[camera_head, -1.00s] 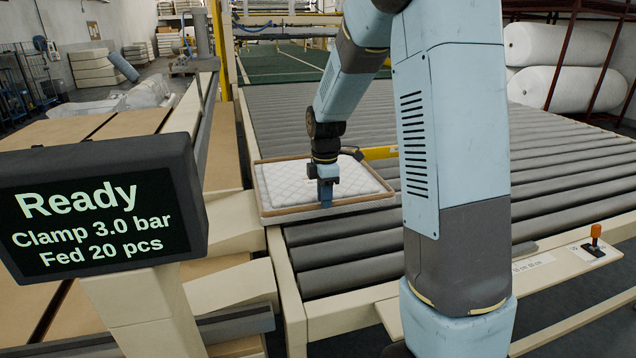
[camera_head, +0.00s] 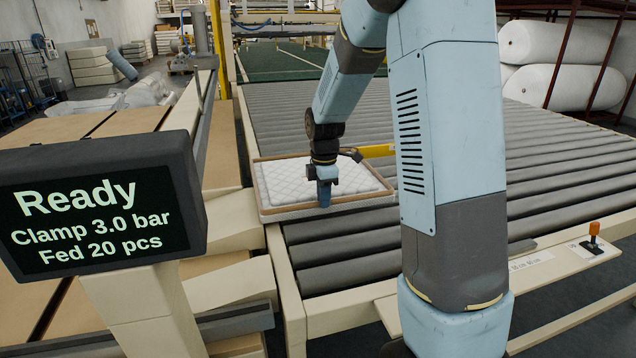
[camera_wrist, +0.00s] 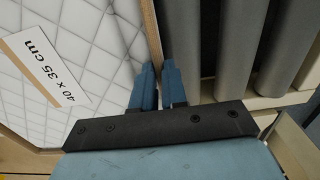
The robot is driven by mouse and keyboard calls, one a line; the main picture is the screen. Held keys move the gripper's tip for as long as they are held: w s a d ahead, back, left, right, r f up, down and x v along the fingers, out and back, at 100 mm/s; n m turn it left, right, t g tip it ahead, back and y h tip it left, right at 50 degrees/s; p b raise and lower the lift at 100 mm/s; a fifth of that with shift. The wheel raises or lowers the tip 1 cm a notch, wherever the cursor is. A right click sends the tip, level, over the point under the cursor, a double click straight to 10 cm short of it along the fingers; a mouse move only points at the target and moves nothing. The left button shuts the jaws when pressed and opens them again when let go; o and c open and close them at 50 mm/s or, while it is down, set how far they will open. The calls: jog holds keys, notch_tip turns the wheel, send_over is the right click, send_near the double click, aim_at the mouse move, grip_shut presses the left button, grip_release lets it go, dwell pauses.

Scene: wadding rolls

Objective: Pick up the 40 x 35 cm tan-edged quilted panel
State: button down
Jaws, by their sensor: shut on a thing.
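The tan-edged quilted panel (camera_head: 290,186) is white with a diamond stitch and lies flat on the rollers at their near left end. In the wrist view the panel (camera_wrist: 95,50) carries a white label (camera_wrist: 45,68) reading 40 x 35 cm. My gripper (camera_head: 325,203) reaches down to the panel's near edge. In the wrist view my gripper (camera_wrist: 158,84) has one blue finger on each side of the tan edge and is shut on it. The fingertips' lower ends are hard to make out.
Grey rollers (camera_head: 350,268) extend around the panel, mostly bare to the right. A display screen (camera_head: 95,210) reading "Ready" stands at left. A small orange-topped lever (camera_head: 594,234) sits on the right rail. White rolls (camera_head: 560,88) lie on a rack at the back right.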

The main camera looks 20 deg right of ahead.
jog(key=shift+w+r, duration=0.1)
jog(key=shift+r, duration=0.05)
notch_tip(320, 180, up, 28)
dwell(0.4)
jog(key=c, duration=1.7)
grip_release()
grip_shut()
jog(key=shift+f, duration=0.25)
